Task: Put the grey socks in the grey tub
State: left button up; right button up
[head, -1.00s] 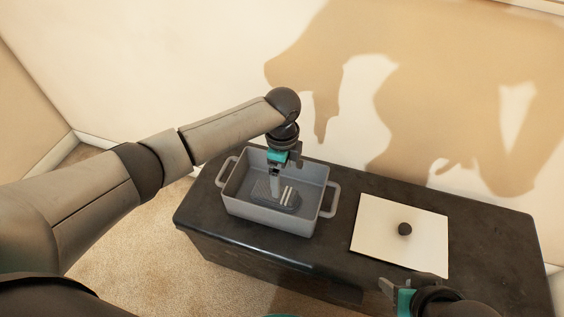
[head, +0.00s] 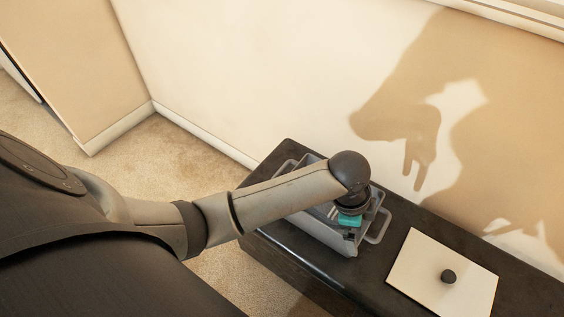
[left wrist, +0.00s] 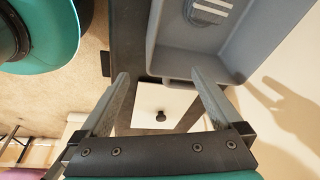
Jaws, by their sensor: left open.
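The grey tub (head: 327,238) stands on the dark bench, partly covered by my left arm in the head view; its inside and rim show in the left wrist view (left wrist: 185,62). The grey socks (left wrist: 208,12), a bundle with pale stripes, lie on the tub's floor at the top edge of the left wrist view. My left gripper (head: 350,236) is over the near right part of the tub. In the left wrist view its fingers (left wrist: 160,75) are wide apart with nothing between them. My right gripper is not in the head view.
The dark bench (head: 420,222) runs along the wall. A pale square lid (head: 425,278) with a round dark knob lies on it to the right of the tub. Bench top is bare around the lid. Carpet is free at the left.

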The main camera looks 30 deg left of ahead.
pick_arm(q)
jog(key=s+a+n+t+y, duration=0.2)
jog(key=s+a+n, duration=0.9)
jog(key=s+n, duration=0.1)
jog(key=shift+s+r+n+t, duration=0.2)
jog(key=shift+s+n+t, duration=0.15)
jog(key=shift+n+t, duration=0.05)
